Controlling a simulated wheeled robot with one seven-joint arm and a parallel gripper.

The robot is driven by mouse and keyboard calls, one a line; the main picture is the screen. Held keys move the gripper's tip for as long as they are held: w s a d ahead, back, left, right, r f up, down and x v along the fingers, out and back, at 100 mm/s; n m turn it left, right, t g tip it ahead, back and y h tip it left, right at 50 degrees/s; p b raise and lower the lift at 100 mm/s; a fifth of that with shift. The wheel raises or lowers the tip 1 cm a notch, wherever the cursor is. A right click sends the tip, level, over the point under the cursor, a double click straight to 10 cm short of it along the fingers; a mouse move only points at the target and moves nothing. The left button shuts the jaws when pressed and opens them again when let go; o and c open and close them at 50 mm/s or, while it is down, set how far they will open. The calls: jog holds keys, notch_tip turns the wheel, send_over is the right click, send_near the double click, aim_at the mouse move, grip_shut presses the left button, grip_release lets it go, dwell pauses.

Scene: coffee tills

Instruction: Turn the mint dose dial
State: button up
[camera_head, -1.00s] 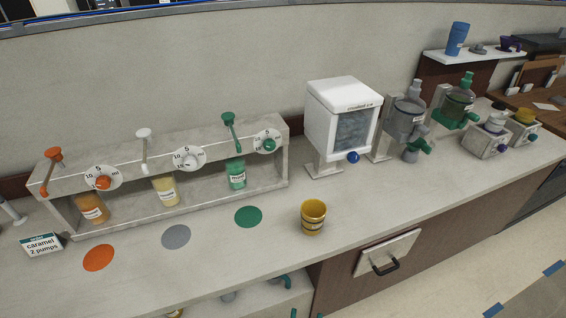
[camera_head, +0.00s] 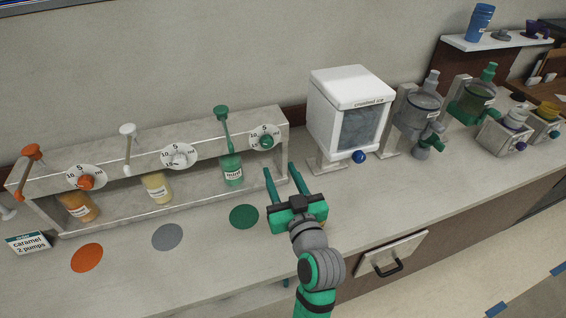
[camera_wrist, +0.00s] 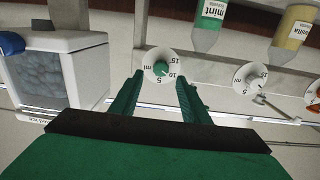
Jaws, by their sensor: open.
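The mint dose dial (camera_head: 264,141) is a green knob on a white scale plate marked 5, 10 and 15 ml. It sits at the right end of the pale dispenser rack (camera_head: 283,118). The green mint bottle (camera_head: 232,170) with its pump is just left of it. My gripper (camera_head: 280,168) is open and empty, in front of and slightly right of the dial, apart from it. In the wrist view, the picture is upside down and the dial (camera_wrist: 160,68) shows beyond the fingertips, roughly between the two fingers (camera_wrist: 157,82).
The grey dial (camera_head: 179,156) and orange dial (camera_head: 86,181) are left on the rack. The white crushed ice dispenser (camera_head: 350,110) stands close on the right. Round mats, including a green mat (camera_head: 244,216), lie on the counter. The order card (camera_head: 28,243) stands at left.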

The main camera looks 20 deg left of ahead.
aim_at(268, 145)
jog(key=x, duration=0.6)
jog(key=r+x, duration=0.1)
jog(key=x, duration=0.2)
jog(key=shift+w+a+r, duration=0.15)
jog(key=shift+w+a, duration=0.05)
jog(key=shift+a, duration=0.25)
jog(key=shift+w+d, duration=0.1)
jog(key=shift+w, duration=0.05)
jog(key=c, duration=0.6)
jog(key=shift+d, duration=0.1)
jog(key=shift+n, duration=0.4)
